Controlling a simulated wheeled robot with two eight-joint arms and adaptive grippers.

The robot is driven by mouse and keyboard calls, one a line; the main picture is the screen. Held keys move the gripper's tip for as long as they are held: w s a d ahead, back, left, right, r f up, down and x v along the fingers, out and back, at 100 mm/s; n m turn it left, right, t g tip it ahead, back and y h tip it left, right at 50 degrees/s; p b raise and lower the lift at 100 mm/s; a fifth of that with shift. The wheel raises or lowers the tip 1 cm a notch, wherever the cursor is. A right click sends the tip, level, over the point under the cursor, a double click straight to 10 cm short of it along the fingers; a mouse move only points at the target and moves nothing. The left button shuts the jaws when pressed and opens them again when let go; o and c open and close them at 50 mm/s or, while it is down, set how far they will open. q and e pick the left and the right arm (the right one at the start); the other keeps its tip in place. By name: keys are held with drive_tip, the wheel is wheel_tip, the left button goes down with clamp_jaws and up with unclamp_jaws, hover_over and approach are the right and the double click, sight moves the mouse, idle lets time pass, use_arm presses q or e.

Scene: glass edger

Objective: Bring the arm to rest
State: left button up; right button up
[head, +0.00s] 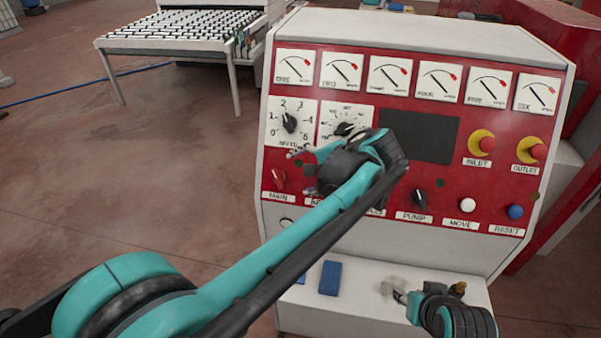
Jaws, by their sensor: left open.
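My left arm (280,235) reaches in from the lower left, stretched up and across the front of the red control panel (440,180). My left gripper (304,174) is open and empty, its fingers pointing left, in front of the panel near the MAIN switch (278,180). The gripper and wrist cover some labels and controls in the middle of the lower row. Whether the fingers touch the panel cannot be told. My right gripper (393,290) is low at the bottom right, over the white ledge below the panel; its finger opening is too small to tell.
The panel has a row of gauges (388,75), two dials (290,122), red INLET (487,145) and OUTLET buttons (536,152), a PUMP knob (420,198), and white and blue buttons. A blue block (330,278) is on the ledge (355,305). A roller table (180,30) stands behind left; the floor there is open.

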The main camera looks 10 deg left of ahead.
use_arm(q)
drive_tip(key=s+a+f+n+h+b, duration=0.2)
drive_tip(key=s+f+b, duration=0.4)
drive_tip(key=f, duration=0.4)
drive_tip(key=s+a+f+n+t+h+b, duration=0.1)
drive_tip(key=s+a+f+n+h+b, duration=0.2)
drive_tip(key=s+f+b, duration=0.3)
drive_tip(key=s+a+f+n+h+b, duration=0.2)
drive_tip(key=s+f+b, duration=0.4)
drive_tip(key=f, duration=0.9)
drive_tip(key=s+a+h, duration=0.1)
drive_tip(key=s, duration=0.2)
drive_tip(key=shift+s+n+t, duration=0.15)
drive_tip(key=shift+n+t, duration=0.25)
